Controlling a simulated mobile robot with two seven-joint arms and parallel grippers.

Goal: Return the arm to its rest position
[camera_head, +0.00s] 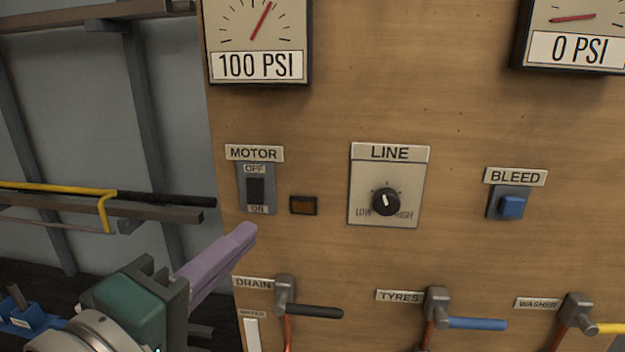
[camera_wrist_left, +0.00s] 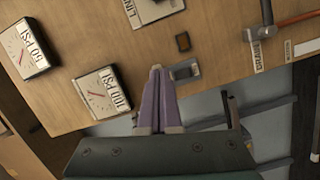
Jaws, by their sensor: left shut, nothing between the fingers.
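My left gripper (camera_head: 248,236) comes in from the lower left in the head view. Its purple fingers are shut with nothing between them, and they point at the wooden panel below the MOTOR switch (camera_head: 257,190). In the left wrist view the shut fingers (camera_wrist_left: 157,72) point toward the panel, near the MOTOR switch (camera_wrist_left: 186,72). I cannot tell whether the fingertips touch the panel. My right gripper is in neither view.
The wooden panel (camera_head: 450,120) carries a 100 PSI gauge (camera_head: 258,30), a 0 PSI gauge (camera_head: 575,30), a LINE knob (camera_head: 385,201) and a blue BLEED button (camera_head: 512,206). DRAIN (camera_head: 312,311), TYRES (camera_head: 475,323) and WASHER levers stick out below. A metal rack (camera_head: 130,100) stands left.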

